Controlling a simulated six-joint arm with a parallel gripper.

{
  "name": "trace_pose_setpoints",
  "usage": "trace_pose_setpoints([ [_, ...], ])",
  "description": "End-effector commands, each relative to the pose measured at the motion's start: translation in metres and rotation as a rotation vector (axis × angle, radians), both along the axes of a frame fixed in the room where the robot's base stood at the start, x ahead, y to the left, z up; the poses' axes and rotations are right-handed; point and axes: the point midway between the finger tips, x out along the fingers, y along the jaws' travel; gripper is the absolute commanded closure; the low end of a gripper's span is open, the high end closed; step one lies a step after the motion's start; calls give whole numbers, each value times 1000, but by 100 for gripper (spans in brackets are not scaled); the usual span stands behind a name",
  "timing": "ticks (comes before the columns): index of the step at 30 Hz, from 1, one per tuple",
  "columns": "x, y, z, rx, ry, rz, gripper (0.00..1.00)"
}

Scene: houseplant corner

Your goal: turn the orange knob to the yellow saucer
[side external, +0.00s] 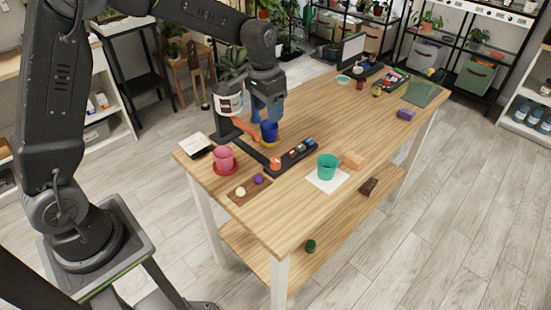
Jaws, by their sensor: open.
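An elongated orange piece (244,129), which looks like the orange knob, sits beside a dark stand at the back left of the wooden table. It slants down to the right toward the blue pot. The yellow saucer (264,145) shows as a thin rim under the blue pot (269,132). My gripper (265,117) points down just above and behind the blue pot, to the right of the orange piece. It is open, with nothing visible between its fingers. I cannot tell if a finger touches the pot or the orange piece.
A pink pot (223,158) on a red saucer (224,172), a black tray (296,157) with small items and a green pot (327,167) stand nearer. Bare table lies at the front.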

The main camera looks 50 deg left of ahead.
Motion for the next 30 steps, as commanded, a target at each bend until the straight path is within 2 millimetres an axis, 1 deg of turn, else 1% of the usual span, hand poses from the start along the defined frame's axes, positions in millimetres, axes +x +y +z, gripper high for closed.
trace_pose_setpoints([
  [1,9,2,-16,-4,24,-4,42],
  [3,18,4,-31,-6,43,-11,42],
  [6,26,5,-45,-10,61,-18,42],
  [8,28,6,-49,-11,67,-20,42],
  [11,29,6,-56,-11,69,-21,42],
  [14,28,5,-68,-12,72,-21,42],
  [17,27,4,-86,-13,73,-21,42],
  [24,27,2,-136,-13,73,-21,42],
  [30,27,0,-169,-13,70,-22,42],
])
